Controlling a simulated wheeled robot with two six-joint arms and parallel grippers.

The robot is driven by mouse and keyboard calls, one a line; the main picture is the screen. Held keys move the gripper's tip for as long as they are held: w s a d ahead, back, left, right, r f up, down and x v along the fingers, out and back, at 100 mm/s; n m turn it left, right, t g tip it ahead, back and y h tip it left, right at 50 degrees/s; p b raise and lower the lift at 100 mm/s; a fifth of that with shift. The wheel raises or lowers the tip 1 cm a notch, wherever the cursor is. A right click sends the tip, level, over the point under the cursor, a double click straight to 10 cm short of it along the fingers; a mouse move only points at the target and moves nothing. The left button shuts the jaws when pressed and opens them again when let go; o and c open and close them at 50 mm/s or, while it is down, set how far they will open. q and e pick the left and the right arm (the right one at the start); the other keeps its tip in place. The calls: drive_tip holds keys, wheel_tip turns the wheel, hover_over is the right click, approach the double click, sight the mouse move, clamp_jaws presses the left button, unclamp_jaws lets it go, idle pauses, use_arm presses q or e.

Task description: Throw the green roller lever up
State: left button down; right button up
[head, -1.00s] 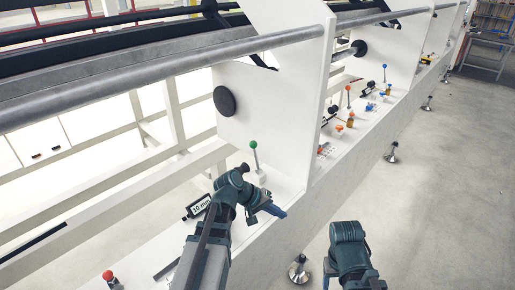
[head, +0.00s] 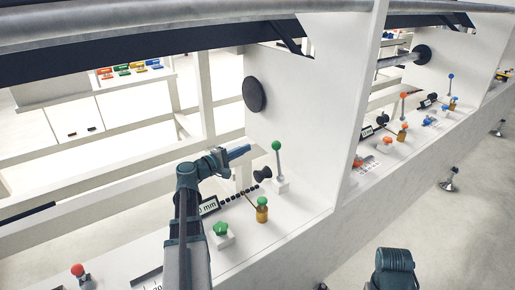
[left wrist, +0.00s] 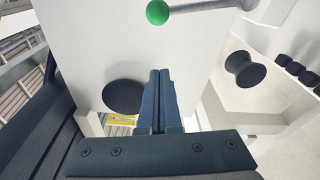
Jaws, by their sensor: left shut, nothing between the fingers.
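The green roller lever has a green ball (head: 276,146) on a thin grey rod (head: 279,163) and stands upright on a white block in the head view. In the left wrist view its green ball (left wrist: 157,12) and rod are at the top edge, ahead of and apart from the fingers. My left gripper (head: 247,149) is to the left of the ball, its blue fingers shut and empty, pointing right. It also shows in the left wrist view (left wrist: 158,75). My right arm shows at the bottom right of the head view, but its fingers are out of the picture.
A black knob (head: 262,174) sits by the lever's base. A green mushroom button (head: 220,229) and a brass fitting with a green top (head: 262,214) are nearer. A white upright panel (head: 315,110) with a black disc (head: 255,94) rises behind. A red-topped lever (head: 77,270) is front left.

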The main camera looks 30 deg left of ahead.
use_arm(q)
drive_tip(key=x, duration=0.9)
drive_tip(key=shift+s+d+r+p, duration=0.15)
drive_tip(key=shift+s+d, duration=0.4)
drive_tip(key=shift+d, duration=0.3)
drive_tip(key=shift+s+d+r+p, duration=0.15)
drive_tip(key=shift+s+d, duration=0.35)
drive_tip(key=shift+d, duration=0.4)
use_arm(e)
drive_tip(key=shift+r, duration=0.25)
use_arm(q)
drive_tip(key=shift+w, duration=0.1)
